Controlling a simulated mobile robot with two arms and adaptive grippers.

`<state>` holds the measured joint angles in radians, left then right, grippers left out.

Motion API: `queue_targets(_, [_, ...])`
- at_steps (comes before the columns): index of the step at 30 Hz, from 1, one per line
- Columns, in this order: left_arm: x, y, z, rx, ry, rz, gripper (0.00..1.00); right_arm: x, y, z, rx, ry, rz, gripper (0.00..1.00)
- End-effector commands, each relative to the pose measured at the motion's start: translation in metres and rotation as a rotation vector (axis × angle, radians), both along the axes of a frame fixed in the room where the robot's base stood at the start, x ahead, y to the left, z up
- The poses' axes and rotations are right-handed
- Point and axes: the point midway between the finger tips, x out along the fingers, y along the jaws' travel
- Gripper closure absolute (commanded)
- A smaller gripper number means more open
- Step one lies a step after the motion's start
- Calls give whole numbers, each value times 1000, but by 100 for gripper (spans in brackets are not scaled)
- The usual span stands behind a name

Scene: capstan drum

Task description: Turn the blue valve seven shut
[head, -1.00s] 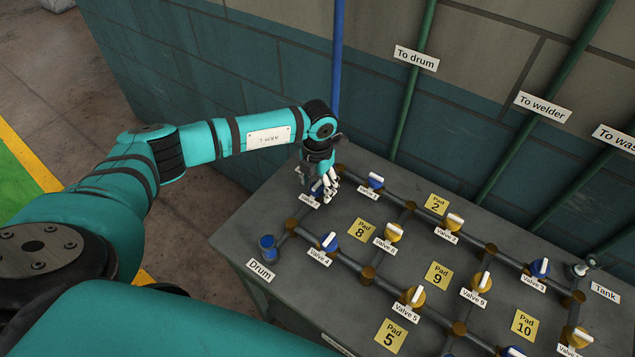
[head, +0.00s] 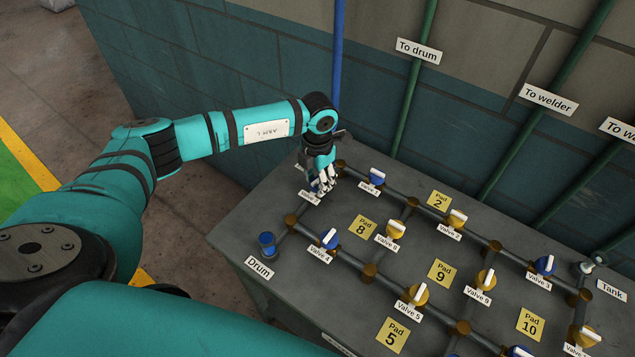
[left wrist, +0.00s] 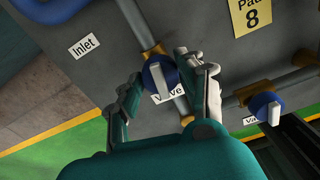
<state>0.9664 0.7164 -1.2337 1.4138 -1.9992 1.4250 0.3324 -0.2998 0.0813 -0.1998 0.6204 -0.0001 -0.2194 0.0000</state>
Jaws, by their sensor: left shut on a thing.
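The blue valve (left wrist: 153,72) under my left gripper has a white handle bar. Its label in the left wrist view reads "Valve", with the number covered. My left gripper (head: 323,184) is at this valve near the table's far left corner, and its fingers hide most of the valve in the head view. In the left wrist view the fingers (left wrist: 160,82) stand on either side of the knob, shut on it. The handle lies between them, roughly in line with the pipe. My right gripper is out of view.
Valve 1 (head: 376,178) and valve 4 (head: 329,239), both blue with white handles, stand close by on the pipe grid. A blue drum fitting (head: 267,245) is at the left edge. A blue vertical pipe (head: 338,60) rises behind the gripper. Yellow pads lie between pipes.

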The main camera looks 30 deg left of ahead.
Motion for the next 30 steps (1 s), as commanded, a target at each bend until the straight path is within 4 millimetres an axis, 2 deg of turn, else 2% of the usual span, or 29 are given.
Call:
queue_targets(1, [1,0,-4,-1,-3,-38,94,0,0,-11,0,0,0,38])
queue_targets(3, [1,0,-4,-2,-5,-100,94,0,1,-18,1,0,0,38])
queue_targets(30, [1,0,-4,0,-5,-954,94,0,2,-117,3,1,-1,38])
